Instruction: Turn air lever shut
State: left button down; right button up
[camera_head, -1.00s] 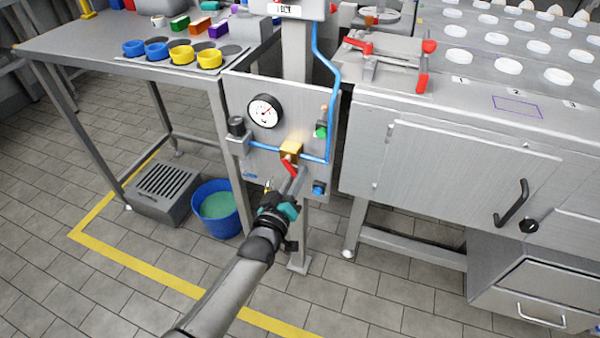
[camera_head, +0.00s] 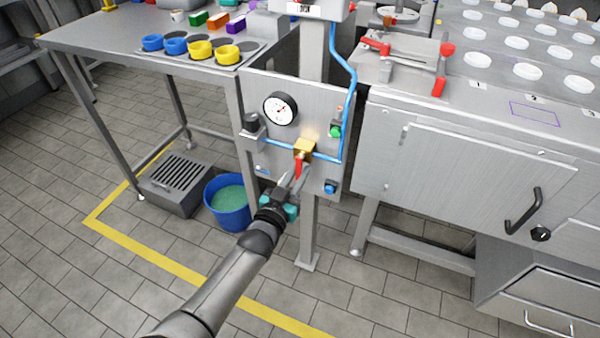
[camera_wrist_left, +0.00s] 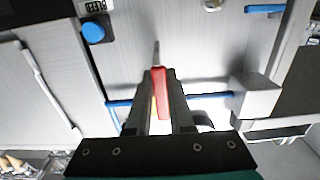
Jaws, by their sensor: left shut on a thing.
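The air lever is a short red handle (camera_head: 298,169) on a brass valve block (camera_head: 304,148), set on a grey panel (camera_head: 262,90). In the head view it hangs nearly straight down from the block. My left gripper (camera_head: 290,183) reaches up to it from below left. In the left wrist view the red lever (camera_wrist_left: 161,92) lies between the two fingers of my left gripper (camera_wrist_left: 160,82), which is shut on it. The fingers hide part of the valve there. My right gripper is in neither view.
A round pressure gauge (camera_head: 280,108), a green button (camera_head: 336,130) and a blue air tube (camera_head: 352,85) are on or by the panel. A blue bucket (camera_head: 228,208) and a grey grated box (camera_head: 176,185) stand on the floor. A steel cabinet (camera_head: 450,180) is at the right.

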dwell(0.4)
pick_arm(q)
jog(key=c, duration=0.8)
grip_release()
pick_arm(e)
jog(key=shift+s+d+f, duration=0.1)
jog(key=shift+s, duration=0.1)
pick_arm(q)
jog(key=shift+s, duration=0.15)
jog(key=shift+s+a, duration=0.15)
jog(key=shift+s, duration=0.1)
jog(key=shift+s+a+p, duration=0.1)
jog(key=shift+s+p, duration=0.3)
jog(key=shift+p, duration=0.05)
jog(key=p+v, duration=0.4)
jog(key=v, duration=0.9)
jog(key=shift+s, duration=0.25)
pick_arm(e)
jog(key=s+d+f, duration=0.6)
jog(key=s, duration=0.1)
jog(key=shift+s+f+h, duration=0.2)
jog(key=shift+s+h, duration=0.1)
